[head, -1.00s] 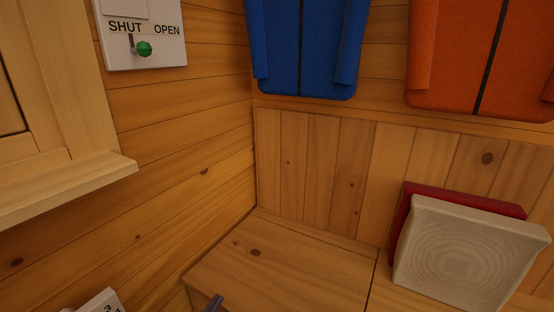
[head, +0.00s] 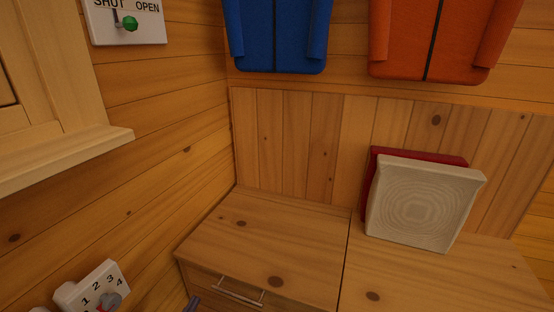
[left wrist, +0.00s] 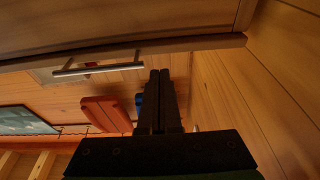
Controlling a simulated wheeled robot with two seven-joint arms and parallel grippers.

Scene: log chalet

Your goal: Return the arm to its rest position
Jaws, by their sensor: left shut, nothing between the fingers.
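My left gripper (left wrist: 160,75) shows in the left wrist view as two black fingers closed together with nothing between them. The fingers point toward a wooden front with a metal bar handle (left wrist: 97,68); I cannot tell how far apart they are. In the head view, a small dark bluish tip (head: 193,303) pokes in at the bottom edge; I cannot tell whether it belongs to my left arm. The rest of the left arm is hidden there. My right gripper is in neither view.
A wooden cabinet (head: 270,235) with a drawer handle (head: 240,293) fills the corner. A pale square block (head: 420,200) leans against a red one (head: 376,160) on top. A numbered dial (head: 95,290) and a SHUT/OPEN switch (head: 128,23) are on the left wall. A window sill (head: 70,160) juts out.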

